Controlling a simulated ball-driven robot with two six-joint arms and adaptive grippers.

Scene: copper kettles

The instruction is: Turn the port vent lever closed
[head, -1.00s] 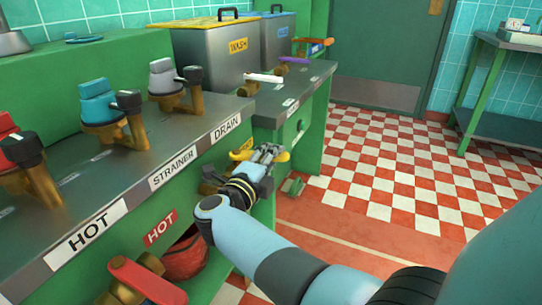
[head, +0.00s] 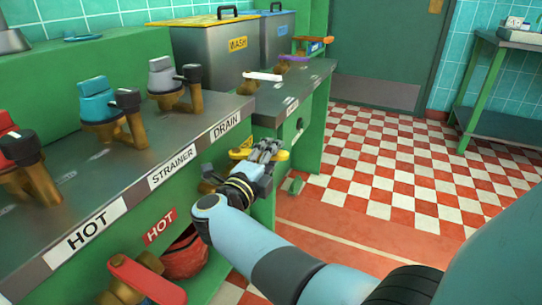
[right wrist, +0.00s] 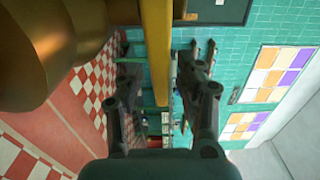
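A yellow lever (head: 239,154) sits on the green counter front below the DRAIN label. Its far end shows past my right gripper. My right gripper (head: 268,150) is at the lever and hides its middle. In the right wrist view the yellow lever (right wrist: 156,45) runs between the two spread fingers of my right gripper (right wrist: 160,70), with a gap on each side. A brass valve body (right wrist: 55,50) fills the upper left there. No readable label names the port vent, so I cannot confirm this is its lever. My left gripper is not in view.
A red lever (head: 140,280) and a red round thing (head: 186,254) are at the near counter front. Brass taps stand on the counter (head: 150,160). A WASH bin (head: 215,60) stands behind. The checkered floor (head: 400,170) at right is clear.

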